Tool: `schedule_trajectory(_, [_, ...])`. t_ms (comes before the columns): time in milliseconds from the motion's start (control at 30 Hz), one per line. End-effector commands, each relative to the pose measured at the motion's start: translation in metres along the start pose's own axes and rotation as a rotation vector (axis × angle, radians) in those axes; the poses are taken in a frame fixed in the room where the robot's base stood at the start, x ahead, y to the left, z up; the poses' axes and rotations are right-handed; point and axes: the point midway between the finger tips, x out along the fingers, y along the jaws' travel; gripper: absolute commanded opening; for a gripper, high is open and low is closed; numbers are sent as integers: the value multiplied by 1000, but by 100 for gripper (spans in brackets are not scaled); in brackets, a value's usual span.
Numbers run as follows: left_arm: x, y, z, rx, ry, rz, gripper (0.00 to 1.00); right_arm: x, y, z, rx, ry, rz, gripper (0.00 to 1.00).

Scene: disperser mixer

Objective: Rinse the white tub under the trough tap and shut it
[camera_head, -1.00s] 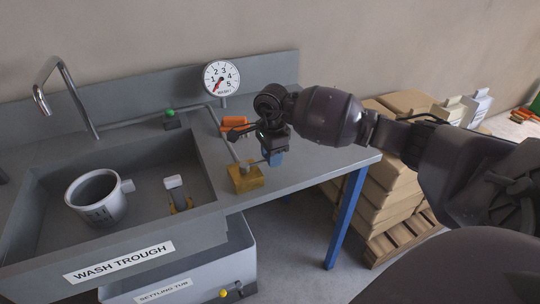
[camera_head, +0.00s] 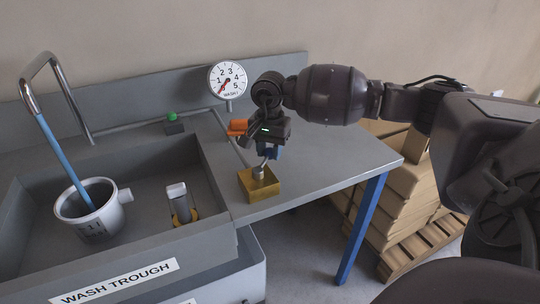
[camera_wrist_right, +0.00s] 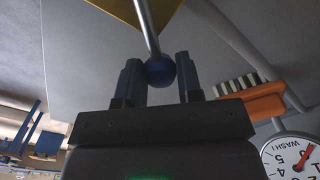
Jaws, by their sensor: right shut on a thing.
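The white tub (camera_head: 100,218) stands upright in the left of the wash trough (camera_head: 150,182), its short side handle pointing right. A blue stream of water (camera_head: 62,155) runs from the curved trough tap (camera_head: 36,78) into it. My right gripper (camera_head: 270,152) is over the bench right of the trough. In the right wrist view its two fingers (camera_wrist_right: 159,75) are on either side of a blue ball knob (camera_wrist_right: 160,71) and hold it. The knob ends a metal lever (camera_wrist_right: 147,28) rising from a brass block (camera_head: 260,184). My left gripper is out of view.
An orange brush (camera_head: 237,127) lies behind the gripper, near a round dial (camera_head: 228,79) with a red needle. A green-knobbed fitting (camera_head: 172,122) stands behind the trough. A small pale-topped object (camera_head: 178,200) is in the trough, right of the tub. The bench's right side is clear.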

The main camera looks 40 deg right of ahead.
Motion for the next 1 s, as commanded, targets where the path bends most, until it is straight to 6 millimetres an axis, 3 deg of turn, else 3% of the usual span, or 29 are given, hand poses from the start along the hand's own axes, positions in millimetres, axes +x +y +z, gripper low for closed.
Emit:
schedule_trajectory(33, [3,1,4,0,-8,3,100,7,-3,0,-30,-3,7,0])
schedule_trajectory(400, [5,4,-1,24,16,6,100,3,-14,2,-176,-2,4,0])
schedule_trajectory(933, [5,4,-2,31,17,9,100,1,-15,2,-195,-1,2,0])
schedule_trajectory(967, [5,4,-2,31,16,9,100,1,-15,2,-195,-1,3,38])
schedule_trajectory(1000, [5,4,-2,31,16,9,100,1,-15,2,-195,-1,2,44])
